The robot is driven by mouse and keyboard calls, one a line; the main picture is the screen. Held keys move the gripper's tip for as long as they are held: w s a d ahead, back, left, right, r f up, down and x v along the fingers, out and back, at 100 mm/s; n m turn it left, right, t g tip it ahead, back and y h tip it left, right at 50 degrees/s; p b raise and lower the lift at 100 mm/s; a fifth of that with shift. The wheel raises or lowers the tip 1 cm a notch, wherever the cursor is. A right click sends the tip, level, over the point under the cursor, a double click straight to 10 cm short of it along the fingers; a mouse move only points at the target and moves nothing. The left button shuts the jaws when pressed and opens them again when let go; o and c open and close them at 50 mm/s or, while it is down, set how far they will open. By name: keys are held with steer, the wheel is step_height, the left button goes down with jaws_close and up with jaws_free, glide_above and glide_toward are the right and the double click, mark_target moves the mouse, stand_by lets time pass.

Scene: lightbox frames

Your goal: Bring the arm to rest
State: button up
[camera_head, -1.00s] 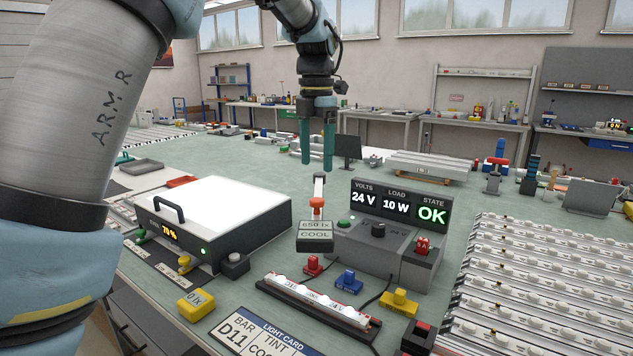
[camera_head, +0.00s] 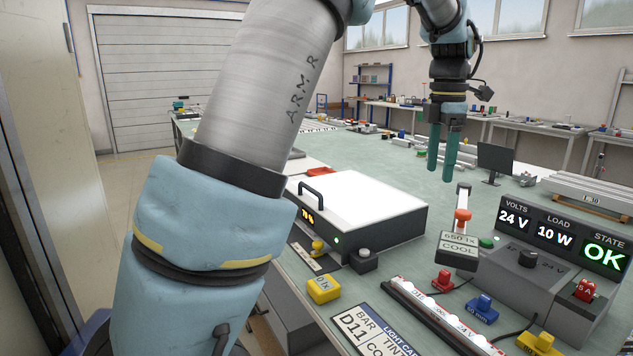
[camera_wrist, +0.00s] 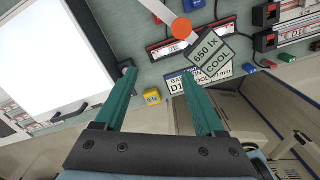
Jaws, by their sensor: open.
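My gripper (camera_head: 442,150) hangs above the bench, pointing down, with its two green fingers apart and nothing between them. In the wrist view the fingers (camera_wrist: 158,98) are spread, with the bench surface below them. My arm rises at the left of the head view and bends over the bench. The light box (camera_head: 352,208) with a bright white top lies left of and below the gripper. A meter labelled 650 lx COOL (camera_head: 458,249) stands below the gripper, clear of the fingers.
The power unit (camera_head: 538,262) at right reads 24 V, 10 W, OK. A lit bar (camera_head: 440,318), yellow block (camera_head: 323,288), red clip (camera_head: 443,281), blue clip (camera_head: 482,308) and light card (camera_head: 385,335) lie at the front. A dark monitor (camera_head: 494,160) stands behind. Green bench top (camera_head: 385,155) is free at the back.

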steer(key=w+a+f+m, duration=0.1)
steer(key=a+f+m, duration=0.4)
steer(key=a, duration=0.5)
steer(key=a+f+m, duration=0.4)
steer(key=a, duration=0.6)
steer(key=s+a+f+m, duration=0.4)
steer(key=a+m, duration=0.1)
steer(key=a, duration=0.2)
steer(key=s+a+f+m+t, duration=0.1)
steer(key=s+a+f+m, duration=0.2)
steer(key=s+a+m, duration=0.2)
steer(key=shift+s+a+f+m+t, duration=0.3)
steer(key=shift+a+f, duration=0.1)
steer(key=shift+a, duration=0.7)
